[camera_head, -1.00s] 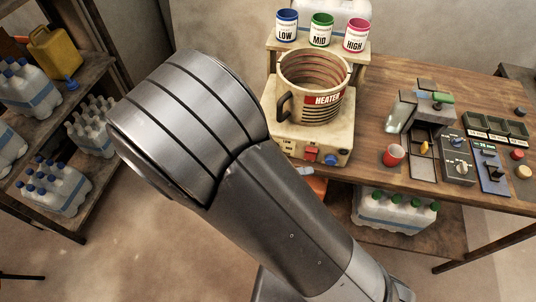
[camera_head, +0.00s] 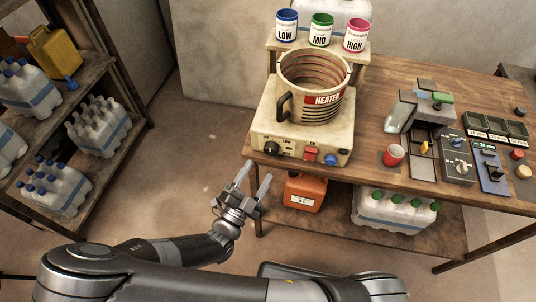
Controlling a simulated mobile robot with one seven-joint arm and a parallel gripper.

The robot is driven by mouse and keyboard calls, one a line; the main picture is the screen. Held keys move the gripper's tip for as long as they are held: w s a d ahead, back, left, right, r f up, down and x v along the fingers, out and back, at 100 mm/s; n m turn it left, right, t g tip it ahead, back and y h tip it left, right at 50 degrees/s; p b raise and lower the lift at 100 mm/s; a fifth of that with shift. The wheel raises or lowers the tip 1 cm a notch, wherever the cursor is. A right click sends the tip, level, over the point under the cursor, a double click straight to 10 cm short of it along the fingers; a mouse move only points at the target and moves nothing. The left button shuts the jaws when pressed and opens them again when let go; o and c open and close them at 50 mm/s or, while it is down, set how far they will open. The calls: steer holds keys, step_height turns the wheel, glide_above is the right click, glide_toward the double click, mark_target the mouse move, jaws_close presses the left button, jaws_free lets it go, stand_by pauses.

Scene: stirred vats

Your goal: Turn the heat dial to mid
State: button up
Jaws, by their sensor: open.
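The heater base (camera_head: 318,140) is a cream box on the left end of the wooden table, with a ribbed pot (camera_head: 316,98) labelled HEATER on top. Its front panel has a black dial (camera_head: 271,148) at the left, a red switch (camera_head: 310,154) and a blue knob (camera_head: 331,160). The panel's print and the dial's setting are too small to read. My gripper (camera_head: 254,183) is open and empty, in front of the panel and below the black dial, with its fingers pointing up. It appears apart from the dial.
LOW (camera_head: 286,28), MID (camera_head: 321,31) and HIGH (camera_head: 355,36) cans stand on a shelf behind the pot. An orange canister (camera_head: 305,192) stands below. A bottle rack (camera_head: 75,110) is at left.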

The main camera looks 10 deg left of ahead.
mark_target(269, 152)
steer(key=x, duration=0.6)
steer(key=shift+w+d, duration=0.15)
steer(key=shift+w, duration=0.2)
steer(key=shift+r, duration=0.1)
steer(key=c, duration=1)
